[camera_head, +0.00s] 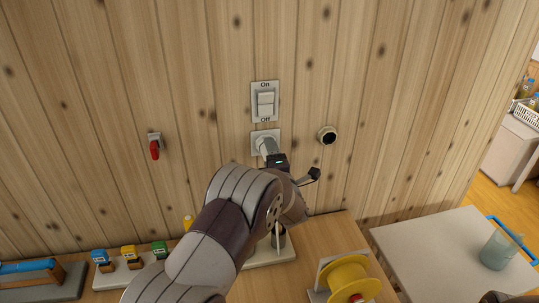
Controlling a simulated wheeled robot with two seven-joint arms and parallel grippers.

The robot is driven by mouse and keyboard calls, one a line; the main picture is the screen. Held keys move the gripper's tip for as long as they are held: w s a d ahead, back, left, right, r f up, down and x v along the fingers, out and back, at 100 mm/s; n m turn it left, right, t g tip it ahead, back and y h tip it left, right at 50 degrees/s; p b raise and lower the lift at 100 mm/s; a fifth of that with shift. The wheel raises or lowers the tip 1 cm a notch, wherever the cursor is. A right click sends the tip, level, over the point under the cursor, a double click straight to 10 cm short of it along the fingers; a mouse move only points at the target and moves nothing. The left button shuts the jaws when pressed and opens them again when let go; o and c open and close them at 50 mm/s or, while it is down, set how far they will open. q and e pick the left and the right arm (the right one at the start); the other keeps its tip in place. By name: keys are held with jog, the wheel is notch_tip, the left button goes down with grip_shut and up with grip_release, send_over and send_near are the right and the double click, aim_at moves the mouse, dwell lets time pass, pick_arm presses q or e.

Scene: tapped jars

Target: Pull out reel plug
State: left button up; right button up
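A light grey plug (267,147) sticks out of the white wall socket (257,136) below the On/Off switch. My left arm comes up from the bottom, with its gripper (279,160) right at the outer end of the plug. The wrist hides most of the fingers, so I cannot tell whether they are shut on the plug. A yellow reel (350,278) stands on the wooden table at the lower right. No cord between reel and plug can be made out. A dark piece at the bottom right edge may be my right gripper (503,297), mostly cut off.
The On/Off switch (265,101) is just above the socket. A red-handled tap (154,147) and a round dark-centred fitting (327,135) flank it. Several coloured small items stand at the left, including a blue one (99,256).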

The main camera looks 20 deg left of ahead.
dwell(0.3)
pick_arm(q)
jog(key=shift+b, duration=0.4)
jog(key=shift+c, duration=0.3)
jog(key=shift+r, duration=0.1)
jog(key=c, duration=1.1)
jog(key=shift+d, duration=0.1)
jog(key=shift+s, duration=0.1)
jog(key=shift+s+d, duration=0.15)
jog(key=shift+d, duration=0.05)
